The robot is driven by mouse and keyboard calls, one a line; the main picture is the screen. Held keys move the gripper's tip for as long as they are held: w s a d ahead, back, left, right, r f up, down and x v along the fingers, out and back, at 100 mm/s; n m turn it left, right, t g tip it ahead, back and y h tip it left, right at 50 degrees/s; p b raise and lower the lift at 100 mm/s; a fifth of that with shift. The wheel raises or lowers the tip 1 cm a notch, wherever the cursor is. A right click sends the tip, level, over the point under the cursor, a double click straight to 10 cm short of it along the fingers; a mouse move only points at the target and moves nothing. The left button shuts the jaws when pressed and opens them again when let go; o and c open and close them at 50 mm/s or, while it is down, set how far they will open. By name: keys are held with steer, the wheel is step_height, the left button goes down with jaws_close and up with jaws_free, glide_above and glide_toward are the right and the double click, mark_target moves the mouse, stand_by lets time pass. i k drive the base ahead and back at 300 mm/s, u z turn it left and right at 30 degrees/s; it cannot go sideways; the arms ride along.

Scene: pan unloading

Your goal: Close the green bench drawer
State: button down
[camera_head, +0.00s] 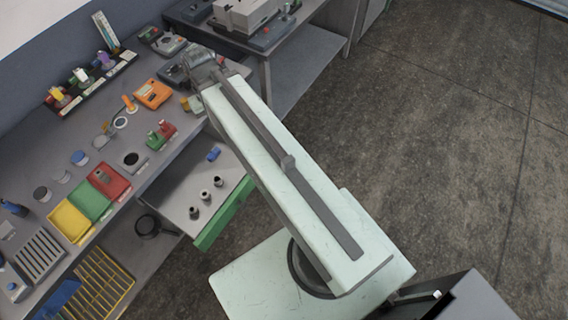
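The green bench drawer (223,221) is pulled out from under the grey bench. Its green front stands well clear of the bench edge, and part of the front's right end is hidden behind my arm. Inside lie several small dark cylindrical parts and a small blue piece (214,154). My arm reaches from the lower right up across the drawer's right side toward the bench. My gripper (196,68) is at the far end, near the bench's back right part, beyond the drawer. Its fingers are too small and blend with nearby items, so I cannot tell whether it is open.
The bench top (143,178) holds red, green and yellow trays (92,203), an orange device (154,94) and a rack of tools. A second table (309,62) stands at the back. A yellow wire rack (98,284) is below the bench. Open floor (455,130) lies to the right.

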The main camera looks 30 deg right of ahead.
mark_target(179, 186)
steer(key=z, duration=2.25)
steer(key=k, duration=1.1)
steer(key=u, duration=2.55)
